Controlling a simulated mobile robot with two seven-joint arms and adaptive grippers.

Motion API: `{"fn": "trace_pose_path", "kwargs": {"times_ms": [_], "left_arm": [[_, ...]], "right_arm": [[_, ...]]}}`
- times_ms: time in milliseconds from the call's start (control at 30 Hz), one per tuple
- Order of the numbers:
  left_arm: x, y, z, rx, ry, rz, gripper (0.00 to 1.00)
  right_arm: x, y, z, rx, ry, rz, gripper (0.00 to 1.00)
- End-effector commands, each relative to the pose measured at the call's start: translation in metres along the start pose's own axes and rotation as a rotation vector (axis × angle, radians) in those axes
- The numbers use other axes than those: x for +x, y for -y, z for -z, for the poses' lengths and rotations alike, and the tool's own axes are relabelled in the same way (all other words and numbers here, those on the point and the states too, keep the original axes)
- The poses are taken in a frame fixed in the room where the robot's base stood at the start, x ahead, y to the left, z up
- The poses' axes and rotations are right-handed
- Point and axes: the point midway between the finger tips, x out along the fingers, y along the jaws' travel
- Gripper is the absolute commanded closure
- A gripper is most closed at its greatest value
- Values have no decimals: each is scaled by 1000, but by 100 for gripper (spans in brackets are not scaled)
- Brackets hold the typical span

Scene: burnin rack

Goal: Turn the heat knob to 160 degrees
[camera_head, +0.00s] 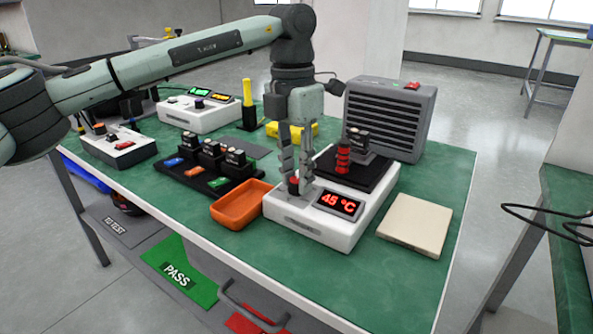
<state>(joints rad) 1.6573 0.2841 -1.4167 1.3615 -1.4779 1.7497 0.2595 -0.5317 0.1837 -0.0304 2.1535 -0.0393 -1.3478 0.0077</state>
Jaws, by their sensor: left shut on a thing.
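The white heating unit (309,234) stands near the front of the green bench, with a black plate on top. Its red display (338,203) reads 45 °C. The heat knob (293,184) is a small red-and-dark knob on the unit's left part, mostly hidden by the fingers. My left gripper (296,186) points straight down over the unit, with its fingers on either side of the knob and shut on it. On the plate stand a red ribbed part (343,157) and a dark block (357,138). My right gripper is not in view.
An orange tray (240,206) sits just left of the unit, and a beige pad (415,225) lies to its right. A grey fan box (390,115) stands behind. A black rack (198,182) with several dark modules is at left. The bench front right is clear.

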Motion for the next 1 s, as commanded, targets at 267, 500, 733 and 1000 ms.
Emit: {"fn": "trace_pose_path", "kwargs": {"times_ms": [267,500,733,1000], "left_arm": [[0,1,0,261,-14,1,100],[0,0,0,489,-26,0,100],[0,0,-1,705,-36,0,100],[0,0,-1,934,-46,0,100]], "right_arm": [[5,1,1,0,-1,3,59],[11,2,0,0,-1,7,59],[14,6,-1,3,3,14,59],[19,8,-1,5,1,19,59]]}}
